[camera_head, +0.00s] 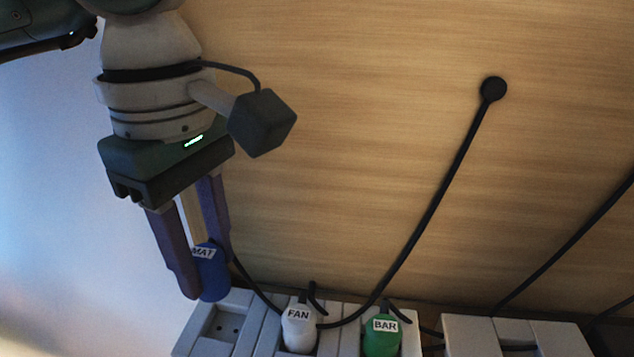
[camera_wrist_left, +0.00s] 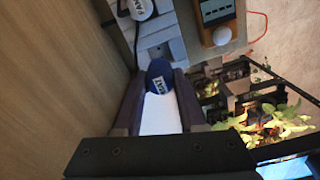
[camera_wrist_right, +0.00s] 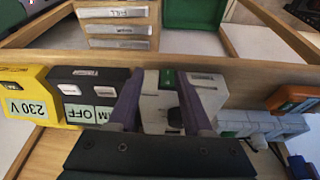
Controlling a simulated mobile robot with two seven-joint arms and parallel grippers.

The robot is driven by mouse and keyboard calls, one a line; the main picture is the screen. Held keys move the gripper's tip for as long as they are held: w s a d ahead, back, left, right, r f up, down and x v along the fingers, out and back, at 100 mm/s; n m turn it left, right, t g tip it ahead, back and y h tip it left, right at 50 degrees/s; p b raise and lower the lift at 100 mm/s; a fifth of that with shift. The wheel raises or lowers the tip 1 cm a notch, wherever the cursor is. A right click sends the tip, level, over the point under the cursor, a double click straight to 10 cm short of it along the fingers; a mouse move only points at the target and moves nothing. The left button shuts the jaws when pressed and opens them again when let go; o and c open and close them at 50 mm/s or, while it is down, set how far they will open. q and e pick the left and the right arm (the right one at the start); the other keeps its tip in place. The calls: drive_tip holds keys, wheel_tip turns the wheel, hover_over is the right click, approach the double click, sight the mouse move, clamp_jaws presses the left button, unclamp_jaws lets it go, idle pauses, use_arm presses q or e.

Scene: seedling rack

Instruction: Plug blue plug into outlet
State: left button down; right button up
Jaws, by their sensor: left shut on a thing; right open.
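My left gripper (camera_head: 207,262) is shut on the blue plug (camera_head: 212,284), labelled MAT, with its cord trailing to the right. The plug also shows between the fingers in the left wrist view (camera_wrist_left: 159,72). Its lower end is at the upper edge of the leftmost outlet (camera_head: 222,326), whose recessed socket with two holes is visible and empty. I cannot tell whether the plug touches the housing. My right gripper (camera_wrist_right: 160,112) shows only in the right wrist view, open, with pale blocks beyond its fingers and nothing visibly held.
A white FAN plug (camera_head: 299,330) and a green BAR plug (camera_head: 382,336) sit in neighbouring sockets. A black cord (camera_head: 440,200) crosses the wooden panel. In the right wrist view are a yellow 230 V box (camera_wrist_right: 26,95), a black box (camera_wrist_right: 88,82) and an orange box (camera_wrist_right: 294,99).

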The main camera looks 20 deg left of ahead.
sight(214, 288)
use_arm(q)
drive_tip(key=shift+d+f+b, duration=0.1)
drive_tip(key=shift+f+b, duration=0.25)
drive_tip(key=shift+f, duration=0.3)
drive_tip(key=shift+s+f+b, duration=0.1)
drive_tip(key=shift+f+b, duration=0.85)
drive_tip(key=shift+f, duration=0.5)
drive_tip(key=shift+f+b, duration=1.1)
drive_tip(key=shift+c, duration=2)
unclamp_jaws()
drive_tip(key=shift+r, duration=0.15)
wheel_tip(214, 288, up, 9)
drive_tip(key=shift+r, duration=0.4)
